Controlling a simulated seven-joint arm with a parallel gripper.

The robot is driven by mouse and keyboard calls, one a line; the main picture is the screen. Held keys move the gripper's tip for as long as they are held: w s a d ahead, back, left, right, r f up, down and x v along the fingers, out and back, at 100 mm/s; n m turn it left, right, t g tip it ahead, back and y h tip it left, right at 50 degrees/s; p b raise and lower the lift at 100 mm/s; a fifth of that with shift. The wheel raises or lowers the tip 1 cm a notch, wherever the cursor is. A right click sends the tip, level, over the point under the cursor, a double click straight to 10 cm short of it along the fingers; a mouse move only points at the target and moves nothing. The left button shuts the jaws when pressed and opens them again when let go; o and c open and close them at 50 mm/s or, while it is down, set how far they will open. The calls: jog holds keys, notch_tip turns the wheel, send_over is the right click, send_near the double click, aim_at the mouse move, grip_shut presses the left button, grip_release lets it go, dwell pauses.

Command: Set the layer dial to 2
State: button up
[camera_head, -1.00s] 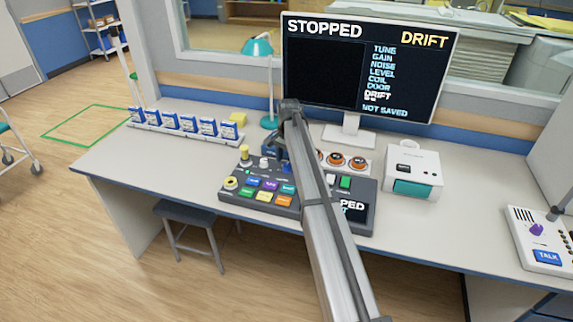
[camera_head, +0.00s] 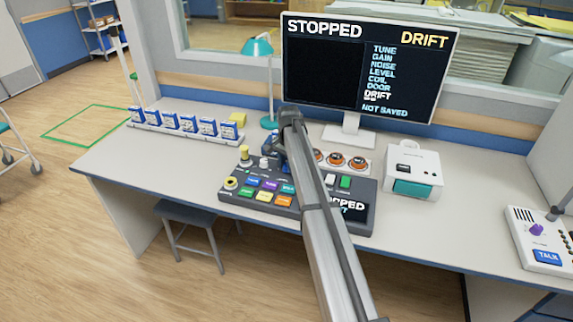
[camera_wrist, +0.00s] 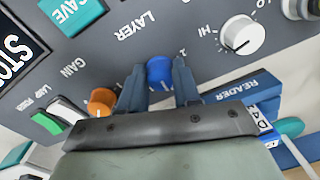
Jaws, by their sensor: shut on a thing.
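The layer dial (camera_wrist: 160,70) is a blue knob on the grey console (camera_head: 230,197), below the LAYER label in the upside-down wrist view. My gripper (camera_wrist: 158,78) is shut on it, one blue-grey finger on each side. A small white mark shows on the knob's lower side in that picture. A printed 2 is partly visible by the right finger; which number the mark points at I cannot tell. In the head view my arm hides the dial. The monitor (camera_head: 322,75) reads STOPPED, DRIFT and NOT SAVED.
An orange GAIN knob (camera_wrist: 101,101) stands just left of the fingers, and a white knob (camera_wrist: 241,35) to the right. A blue READER box (camera_wrist: 240,95) with a card lies close to the gripper. Coloured buttons (camera_head: 265,197) fill the console's left. A white box (camera_head: 413,170) stands right.

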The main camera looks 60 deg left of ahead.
jog(key=c, duration=0.3)
jog(key=shift+c, duration=0.2)
jog(key=n, duration=0.4)
jog(key=shift+n, duration=0.4)
jog(key=n, duration=0.4)
jog(key=shift+w+n, duration=0.15)
jog(key=shift+n, duration=0.25)
jog(key=o, duration=1)
jog(key=shift+o, duration=0.2)
jog(key=shift+r, duration=0.1)
